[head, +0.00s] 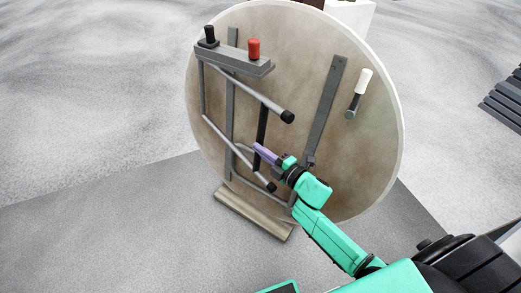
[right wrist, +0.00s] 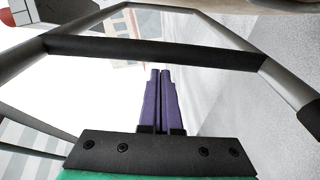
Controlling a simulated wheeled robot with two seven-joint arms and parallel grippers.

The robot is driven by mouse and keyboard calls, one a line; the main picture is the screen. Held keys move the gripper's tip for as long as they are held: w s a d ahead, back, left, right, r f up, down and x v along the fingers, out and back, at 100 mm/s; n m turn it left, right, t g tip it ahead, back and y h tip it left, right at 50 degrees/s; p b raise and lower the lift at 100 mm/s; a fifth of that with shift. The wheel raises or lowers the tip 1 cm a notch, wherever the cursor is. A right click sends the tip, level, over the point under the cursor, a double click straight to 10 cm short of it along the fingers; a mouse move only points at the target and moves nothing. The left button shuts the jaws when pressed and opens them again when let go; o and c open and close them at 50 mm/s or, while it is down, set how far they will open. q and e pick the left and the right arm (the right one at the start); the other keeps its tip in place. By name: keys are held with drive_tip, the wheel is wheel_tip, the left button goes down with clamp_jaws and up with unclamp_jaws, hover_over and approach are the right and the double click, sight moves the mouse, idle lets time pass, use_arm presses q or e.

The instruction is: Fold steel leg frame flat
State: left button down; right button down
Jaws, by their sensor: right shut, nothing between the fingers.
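A round tabletop (head: 300,60) stands tilted on its edge, its underside facing me. A steel leg frame (head: 230,142) of grey tubes with black end caps sticks out from the underside. A dark crossbar (head: 262,125) joins its two tubes. My right gripper (head: 256,148) has purple fingers, shut and empty, close to the crossbar. In the right wrist view the fingertips (right wrist: 160,72) point toward the crossbar (right wrist: 155,50), just below it in the picture; contact cannot be told. The frame's silver tubes show at both sides there. My left gripper is not in view.
A grey bracket (head: 235,62) on the underside carries a black knob (head: 209,36) and a red knob (head: 253,48). A white-handled lever (head: 361,88) sits at right. A wooden block (head: 252,213) lies at the tabletop's lower edge. Floor at left is clear.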

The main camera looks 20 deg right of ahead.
drive_tip(key=shift+d, duration=0.1)
